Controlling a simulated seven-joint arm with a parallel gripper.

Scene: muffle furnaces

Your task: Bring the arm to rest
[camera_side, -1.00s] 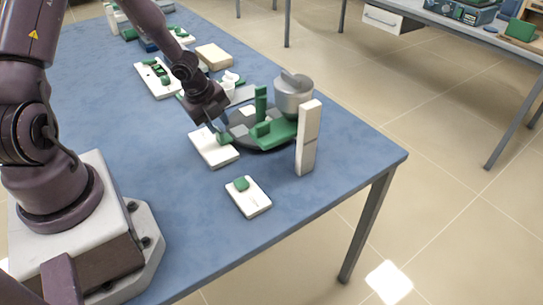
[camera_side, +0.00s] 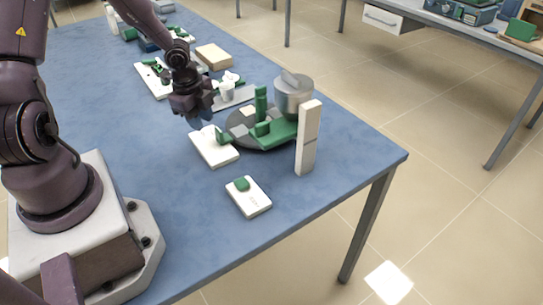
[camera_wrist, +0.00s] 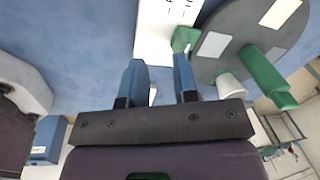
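My gripper (camera_side: 197,118) hangs above the blue table (camera_side: 152,200), just left of a round grey plate with green parts. In the wrist view its two blue fingers (camera_wrist: 160,80) stand apart with nothing between them, so it is open and empty. A white board with a green block (camera_side: 213,150) lies on the table just below and to the right of the fingers; it also shows ahead of the fingers in the wrist view (camera_wrist: 154,35). The gripper does not appear to touch it.
The round grey plate (camera_side: 238,127) carries a green post (camera_side: 261,103). A silver cylinder (camera_side: 293,97) and an upright white block (camera_side: 307,140) stand near the right table edge. A small white board (camera_side: 252,201) lies in front. More boards lie behind. The table's left middle is clear.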

